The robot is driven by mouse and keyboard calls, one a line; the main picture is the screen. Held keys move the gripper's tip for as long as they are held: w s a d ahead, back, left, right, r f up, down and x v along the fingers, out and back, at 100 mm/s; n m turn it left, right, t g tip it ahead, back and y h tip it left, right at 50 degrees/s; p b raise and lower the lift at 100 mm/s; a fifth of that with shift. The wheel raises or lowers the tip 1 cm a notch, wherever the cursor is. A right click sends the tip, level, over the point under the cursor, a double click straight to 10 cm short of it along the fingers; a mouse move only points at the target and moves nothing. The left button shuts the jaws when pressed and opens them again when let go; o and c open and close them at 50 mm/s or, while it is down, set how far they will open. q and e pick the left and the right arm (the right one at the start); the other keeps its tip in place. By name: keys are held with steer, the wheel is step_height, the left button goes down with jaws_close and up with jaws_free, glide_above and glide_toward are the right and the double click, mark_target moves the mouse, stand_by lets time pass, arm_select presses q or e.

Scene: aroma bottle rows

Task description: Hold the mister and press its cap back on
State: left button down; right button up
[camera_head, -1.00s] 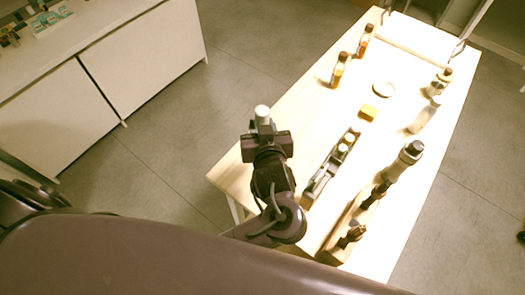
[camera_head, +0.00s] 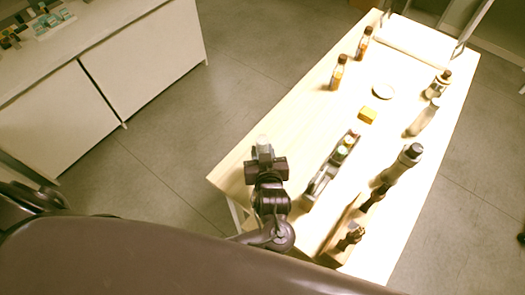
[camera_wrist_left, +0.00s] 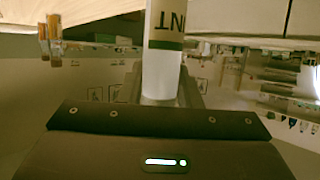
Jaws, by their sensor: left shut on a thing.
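My left gripper (camera_head: 265,163) is above the near left edge of the table. It is shut on the mister (camera_head: 263,147), whose pale, translucent upper end sticks up from the jaws in the head view. In the left wrist view the mister (camera_wrist_left: 164,65) is a white cylinder with a dark green band and green letters, between the fingers. Its far end is cut off by the frame. I cannot pick out the cap for certain. My right gripper is in no view.
A dark narrow tray (camera_head: 318,188) with small items stands right of my gripper on the wooden table (camera_head: 235,172). A grey bottle (camera_head: 402,165) and dark-topped items stand beyond it. An orange block (camera_head: 367,115), a white dish (camera_head: 383,92) and brown bottles (camera_head: 338,72) are farther back.

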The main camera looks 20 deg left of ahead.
arm_select(q)
steer(key=shift+f, duration=0.2)
steer(key=shift+f, duration=0.15)
steer(key=c, duration=1)
jaws_free()
steer(key=shift+c, duration=0.2)
steer(key=b+v, duration=0.2)
steer(key=v, duration=1)
steer(key=shift+r, duration=0.35)
